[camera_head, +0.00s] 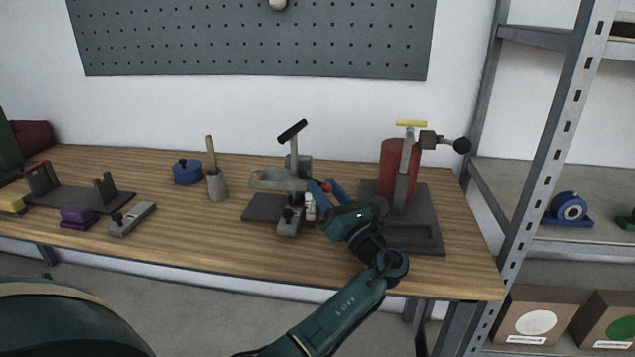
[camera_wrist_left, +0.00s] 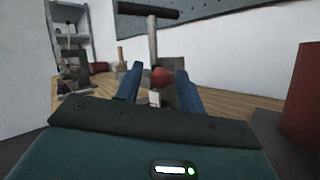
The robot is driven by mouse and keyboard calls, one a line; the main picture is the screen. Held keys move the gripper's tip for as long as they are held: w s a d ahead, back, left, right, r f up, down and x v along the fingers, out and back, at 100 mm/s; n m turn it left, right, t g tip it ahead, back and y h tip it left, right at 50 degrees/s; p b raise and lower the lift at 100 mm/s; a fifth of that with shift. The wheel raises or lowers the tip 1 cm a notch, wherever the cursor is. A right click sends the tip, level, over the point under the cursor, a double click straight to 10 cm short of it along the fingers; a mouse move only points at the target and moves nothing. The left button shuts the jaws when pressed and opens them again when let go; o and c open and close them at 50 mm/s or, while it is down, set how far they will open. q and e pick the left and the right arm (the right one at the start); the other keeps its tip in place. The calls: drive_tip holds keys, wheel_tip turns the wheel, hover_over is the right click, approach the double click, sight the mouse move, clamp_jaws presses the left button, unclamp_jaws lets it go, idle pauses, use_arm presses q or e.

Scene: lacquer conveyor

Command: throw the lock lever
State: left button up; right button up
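A small lever with a red ball knob (camera_head: 327,187) is at the right side of a grey clamp fixture (camera_head: 275,178) on the bench. In the left wrist view the red knob (camera_wrist_left: 160,76) sits on a pale stem, in line with the gap between my fingers. My left gripper (camera_head: 328,190) is open, with its blue fingers on either side of the knob and gaps visible. I cannot tell how deep the knob lies between them. The fixture has an upright post with a black T-handle (camera_head: 292,131). My right gripper is not in view.
A red cylinder device (camera_head: 397,163) with a black ball arm (camera_head: 461,146) stands close right of my left gripper. A grey mortar (camera_head: 217,187), blue pot (camera_head: 187,173) and purple block (camera_head: 76,216) are to the left. The front bench strip is clear.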

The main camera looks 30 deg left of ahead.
use_arm(q)
drive_tip(key=s+d, duration=0.4)
drive_tip(key=d, duration=0.6)
drive_tip(key=shift+d, duration=0.3)
drive_tip(key=shift+r, duration=0.1)
